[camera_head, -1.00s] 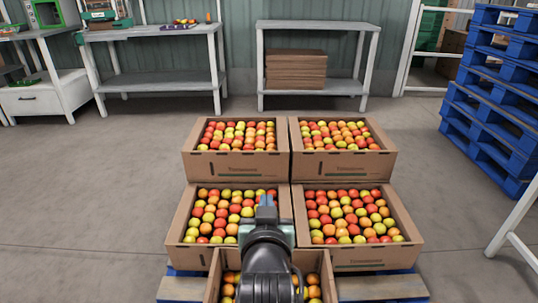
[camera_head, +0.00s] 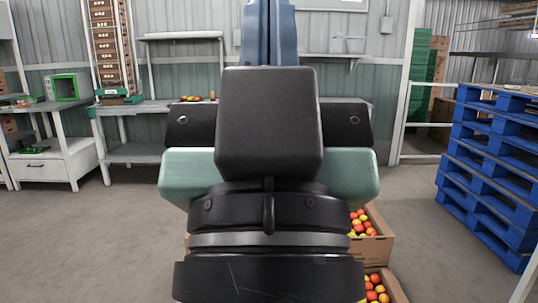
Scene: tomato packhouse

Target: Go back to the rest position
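My gripper (camera_head: 268,30) is raised close in front of the camera and fills the middle of the head view. Its dark wrist and pale green body show large, with blue-grey finger parts pointing up to the top edge. The fingertips are cut off by the top edge, so whether they are open or shut cannot be seen. Nothing held is visible. Cardboard boxes of red and yellow tomatoes (camera_head: 378,248) show only at their right side, behind and below my arm.
A stack of blue pallets (camera_head: 490,150) stands at the right. Grey work tables (camera_head: 130,152) line the back wall, one bearing a tall stack of brown crates (camera_head: 107,45). The concrete floor at the left (camera_head: 90,235) is clear.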

